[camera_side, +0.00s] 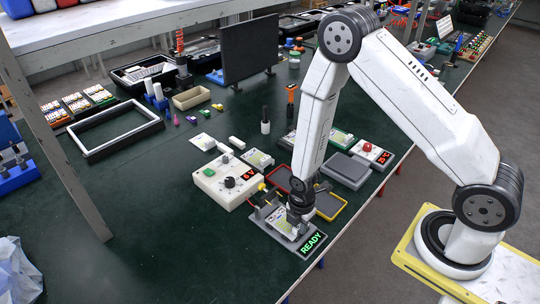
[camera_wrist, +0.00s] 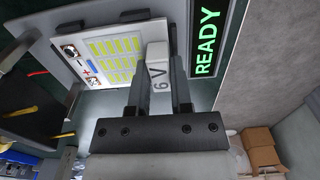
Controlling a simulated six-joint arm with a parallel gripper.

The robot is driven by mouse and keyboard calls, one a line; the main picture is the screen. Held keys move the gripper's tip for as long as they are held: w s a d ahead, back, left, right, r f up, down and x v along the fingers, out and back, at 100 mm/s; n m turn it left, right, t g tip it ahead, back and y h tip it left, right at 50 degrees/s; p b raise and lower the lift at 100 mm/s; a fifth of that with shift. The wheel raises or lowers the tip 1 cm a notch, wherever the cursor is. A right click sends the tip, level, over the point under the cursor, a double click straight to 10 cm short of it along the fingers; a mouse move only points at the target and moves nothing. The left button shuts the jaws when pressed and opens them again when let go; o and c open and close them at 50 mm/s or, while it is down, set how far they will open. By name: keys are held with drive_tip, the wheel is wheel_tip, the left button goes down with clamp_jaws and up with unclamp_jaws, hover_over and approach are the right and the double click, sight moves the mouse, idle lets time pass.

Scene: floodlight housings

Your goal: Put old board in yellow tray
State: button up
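A pale board (camera_wrist: 112,58) with rows of yellow-green strips lies on a grey fixture beside a READY display (camera_wrist: 206,38). In the side view the board (camera_side: 281,222) sits on the fixture, partly hidden by my arm. In the side view my gripper (camera_side: 297,214) is low over the fixture. The yellow tray (camera_side: 331,206) is just right of it, partly hidden by my arm.
A red tray (camera_side: 277,179) lies behind the fixture. A white control box (camera_side: 224,181) with a knob is to its left. A grey block (camera_side: 346,171) and a box with a red button (camera_side: 371,154) stand to the right. The green table is clear at front left.

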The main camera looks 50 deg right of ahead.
clamp_jaws()
drive_tip(key=shift+r, duration=0.1)
wheel_tip(320, 180, up, 10)
idle(0.9)
idle(0.6)
